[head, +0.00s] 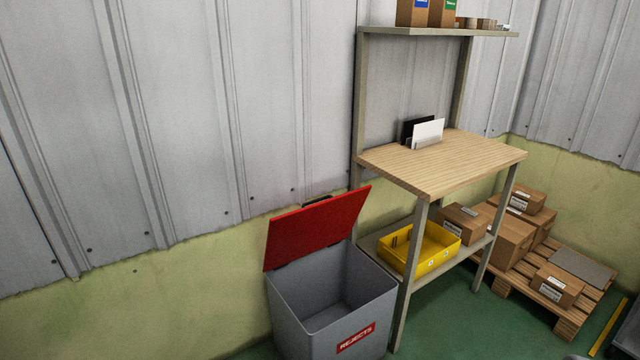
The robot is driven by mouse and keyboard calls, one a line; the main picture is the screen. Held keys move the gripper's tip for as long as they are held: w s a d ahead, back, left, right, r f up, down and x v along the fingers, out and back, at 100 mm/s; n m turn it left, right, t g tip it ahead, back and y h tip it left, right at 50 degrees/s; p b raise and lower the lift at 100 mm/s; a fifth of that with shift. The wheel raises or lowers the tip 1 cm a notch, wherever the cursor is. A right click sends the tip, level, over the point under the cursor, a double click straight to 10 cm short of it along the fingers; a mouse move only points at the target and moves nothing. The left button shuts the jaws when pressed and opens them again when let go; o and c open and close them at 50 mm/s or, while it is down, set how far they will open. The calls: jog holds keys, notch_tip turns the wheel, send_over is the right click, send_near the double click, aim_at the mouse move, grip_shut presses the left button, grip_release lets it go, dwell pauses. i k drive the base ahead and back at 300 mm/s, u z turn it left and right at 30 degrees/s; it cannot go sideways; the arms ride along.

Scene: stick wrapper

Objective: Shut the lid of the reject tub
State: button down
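The reject tub (306,342) is a grey open-topped bin with a red "REJECTS" label on its front, standing on the floor at the lower middle of the head view. Its red lid (316,229) is open, tilted up from the tub's back edge towards the wall. A small dark piece shows at the lid's top edge. The inside of the tub looks empty as far as I can see. My gripper is not in the head view.
A wooden workbench (470,160) stands right beside the tub, its leg close to the tub's right side. A yellow tray (436,262) sits on its lower shelf. A pallet (576,318) with several cardboard boxes is at the right. A corrugated wall (180,110) is behind.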

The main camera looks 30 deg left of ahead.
aim_at(294, 235)
jog(key=u, duration=0.35)
jog(key=i, duration=0.9)
jog(key=u, duration=1.4)
jog(key=i, duration=0.75)
jog(key=u, duration=0.8)
